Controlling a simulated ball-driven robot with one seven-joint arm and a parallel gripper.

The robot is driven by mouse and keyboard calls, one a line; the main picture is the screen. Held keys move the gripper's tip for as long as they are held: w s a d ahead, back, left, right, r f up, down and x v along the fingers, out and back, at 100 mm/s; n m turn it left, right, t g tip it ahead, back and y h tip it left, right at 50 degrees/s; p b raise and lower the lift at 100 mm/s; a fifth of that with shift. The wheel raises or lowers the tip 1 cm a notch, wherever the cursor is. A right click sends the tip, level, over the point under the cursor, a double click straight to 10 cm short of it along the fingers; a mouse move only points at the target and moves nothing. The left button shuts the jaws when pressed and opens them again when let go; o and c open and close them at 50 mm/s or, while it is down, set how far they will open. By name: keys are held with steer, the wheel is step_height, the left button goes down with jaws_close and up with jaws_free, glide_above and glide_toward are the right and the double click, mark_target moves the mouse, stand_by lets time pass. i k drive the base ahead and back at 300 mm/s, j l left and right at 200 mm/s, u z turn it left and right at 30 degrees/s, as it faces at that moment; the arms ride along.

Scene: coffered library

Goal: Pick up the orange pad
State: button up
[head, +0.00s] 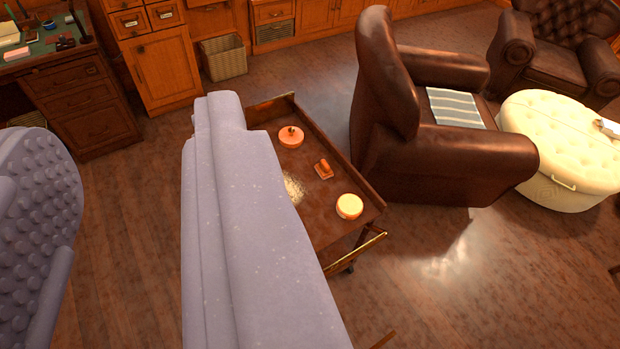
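Several orange things are on a dark brown wooden trolley (330,232): a flat round orange piece with a small knob (291,139), a small orange block with a raised part on top (323,171), and a round pale-topped orange piece (349,207) near the right corner. I cannot tell which is the orange pad. My gripper (130,125) shows as two large lavender-grey fingers, the left one studded with bumps. They stand apart with only floor and furniture visible between them. The right finger hides the trolley's left part.
A brown leather armchair (430,165) with a striped cloth stands close to the trolley's right. A cream tufted ottoman (560,150) and another armchair (560,60) are beyond. A desk (85,110), cabinets and a wicker basket (223,58) are at the back. Floor at lower right is mostly clear.

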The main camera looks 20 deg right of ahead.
mark_target(323, 169)
steer(key=i+l, duration=0.55)
steer(key=l, duration=0.25)
steer(key=i+l, duration=0.3)
steer(key=i+l+u, duration=0.1)
steer(key=i+l, duration=0.15)
steer(key=l, duration=0.25)
steer(key=i+l, duration=0.25)
steer(key=l, duration=0.15)
steer(key=i+l, duration=0.3)
steer(key=l, duration=0.15)
